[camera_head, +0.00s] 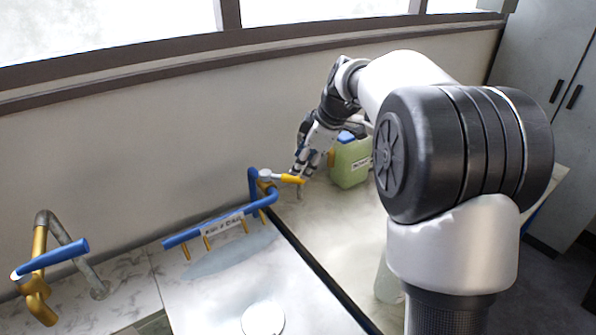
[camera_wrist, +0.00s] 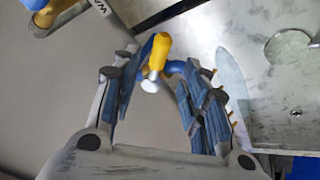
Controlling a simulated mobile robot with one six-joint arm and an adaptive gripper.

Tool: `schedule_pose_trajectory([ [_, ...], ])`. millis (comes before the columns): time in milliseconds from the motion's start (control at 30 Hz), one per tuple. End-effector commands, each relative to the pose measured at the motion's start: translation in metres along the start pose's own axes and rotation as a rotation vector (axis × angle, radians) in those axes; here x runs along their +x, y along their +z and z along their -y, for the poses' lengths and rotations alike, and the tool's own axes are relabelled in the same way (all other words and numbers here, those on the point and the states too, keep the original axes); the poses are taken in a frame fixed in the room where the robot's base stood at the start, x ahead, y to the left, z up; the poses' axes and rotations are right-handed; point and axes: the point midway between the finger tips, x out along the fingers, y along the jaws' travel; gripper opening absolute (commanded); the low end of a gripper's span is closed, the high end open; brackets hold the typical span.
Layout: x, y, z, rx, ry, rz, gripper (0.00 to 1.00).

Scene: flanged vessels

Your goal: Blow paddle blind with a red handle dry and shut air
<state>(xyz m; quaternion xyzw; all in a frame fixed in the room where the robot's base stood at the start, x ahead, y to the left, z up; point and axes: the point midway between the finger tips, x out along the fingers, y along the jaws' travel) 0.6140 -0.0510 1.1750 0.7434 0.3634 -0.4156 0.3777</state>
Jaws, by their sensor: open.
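My gripper (camera_head: 303,168) is at the yellow lever (camera_head: 292,179) on the blue pipe (camera_head: 268,199) by the wall. In the wrist view my gripper (camera_wrist: 156,68) is open, with its fingers apart on either side of the yellow lever (camera_wrist: 160,50). A silver stem with a white round end (camera_wrist: 150,86) joins the lever. Contact with the fingers cannot be told. The blue pipe runs along a pale basin or board, with several yellow nozzles (camera_head: 207,242) below it and a label too small to read. No paddle blind with a red handle is visible in either view.
A green canister (camera_head: 350,162) with a blue cap stands just right of my gripper. A yellow and grey tap with a blue handle (camera_head: 50,258) is at the far left. A pale disc (camera_head: 262,318) lies at the front. Wall and window ledge rise behind.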

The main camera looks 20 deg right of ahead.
Motion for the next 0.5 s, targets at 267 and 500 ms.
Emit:
schedule_pose_trajectory([
  [267,-0.046,0.000,-0.001,0.001,0.002,-0.001,0.41],
  [500,-0.054,0.000,0.000,0.002,0.000,0.000,0.41],
])
